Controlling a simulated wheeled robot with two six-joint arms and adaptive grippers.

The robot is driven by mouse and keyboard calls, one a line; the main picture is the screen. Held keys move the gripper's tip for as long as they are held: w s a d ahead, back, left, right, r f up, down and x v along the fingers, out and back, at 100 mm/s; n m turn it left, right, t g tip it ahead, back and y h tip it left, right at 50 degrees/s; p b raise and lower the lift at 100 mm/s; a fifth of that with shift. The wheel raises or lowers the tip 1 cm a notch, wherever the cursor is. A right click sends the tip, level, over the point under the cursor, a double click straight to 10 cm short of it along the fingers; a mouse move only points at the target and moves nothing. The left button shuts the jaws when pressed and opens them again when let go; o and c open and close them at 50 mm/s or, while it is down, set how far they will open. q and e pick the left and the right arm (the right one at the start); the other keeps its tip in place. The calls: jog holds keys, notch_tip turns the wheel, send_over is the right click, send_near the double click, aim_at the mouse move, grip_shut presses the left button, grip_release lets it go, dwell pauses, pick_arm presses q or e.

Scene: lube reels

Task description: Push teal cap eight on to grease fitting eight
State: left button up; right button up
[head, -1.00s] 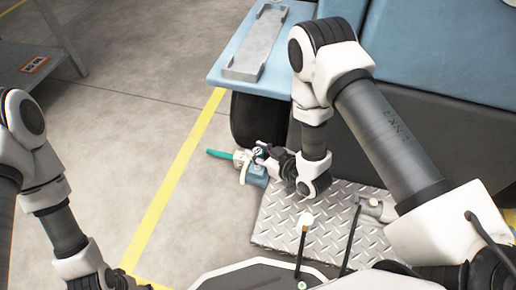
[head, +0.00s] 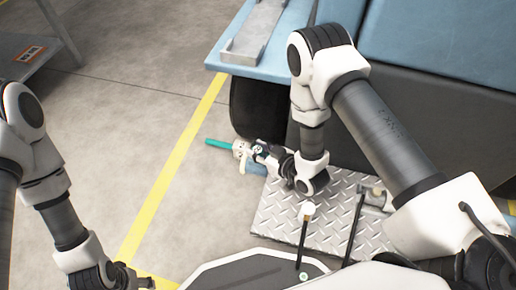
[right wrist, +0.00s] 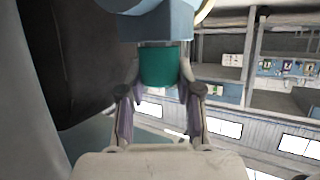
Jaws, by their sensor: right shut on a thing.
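The teal cap (right wrist: 158,66) is between the two fingers of my right gripper (right wrist: 158,88) in the right wrist view. The fingers are shut on its sides. The cap's far end meets a blue-grey block (right wrist: 157,25); the grease fitting itself is hidden there, so I cannot tell how far the cap is on it. In the head view my right gripper (head: 250,152) is low beside the dark wheel, and a slim teal piece (head: 220,144) sticks out to its left. My left gripper (head: 140,279) is at the bottom left, away from this; its jaws are too small to read.
A blue machine body (head: 430,50) with a blue ledge (head: 222,62) holding a grey metal tray (head: 252,35) stands behind. A dark wheel (head: 257,105) is close by my right gripper. A chequered metal plate (head: 275,220) lies below.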

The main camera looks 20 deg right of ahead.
jog(key=o, duration=0.9)
notch_tip(320, 180, up, 10)
